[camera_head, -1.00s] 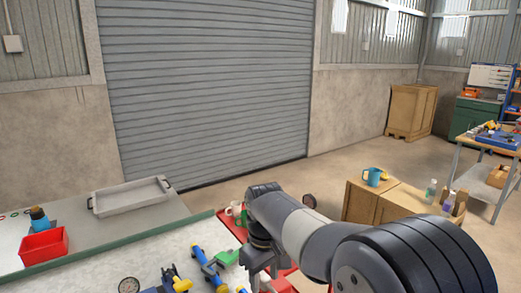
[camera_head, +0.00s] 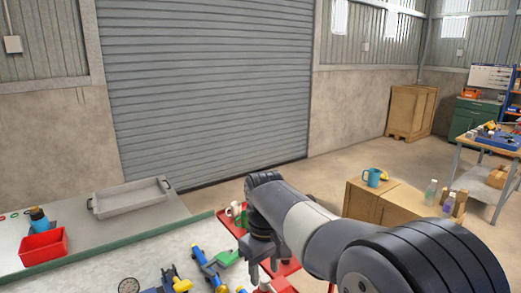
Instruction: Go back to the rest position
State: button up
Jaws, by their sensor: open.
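My arm reaches in from the lower right of the head view, and my gripper (camera_head: 262,270) points down at its far end. It hangs over or near the red tray (camera_head: 286,268) at the right end of the light worktop. The jaws are open, and I see nothing held between them. The arm hides part of the red tray and whatever lies behind it.
Blue and yellow valve parts (camera_head: 207,268) and a gauge (camera_head: 129,285) lie left of my gripper. A white mug (camera_head: 234,209) stands behind it. A grey tray (camera_head: 130,198) and red bin (camera_head: 43,246) are farther left. A wooden cabinet (camera_head: 395,207) with a blue mug (camera_head: 373,177) stands right.

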aim_at(265, 279)
notch_tip(265, 279, down, 3)
jog(key=shift+f, duration=0.15)
jog(key=n+b, duration=0.2)
jog(key=n, duration=0.3)
jog(key=shift+n+b, duration=1.6)
jog(key=shift+n, duration=1)
jog(key=shift+r, duration=0.2)
jog(key=shift+s+r, duration=0.1)
jog(key=shift+s, duration=0.05)
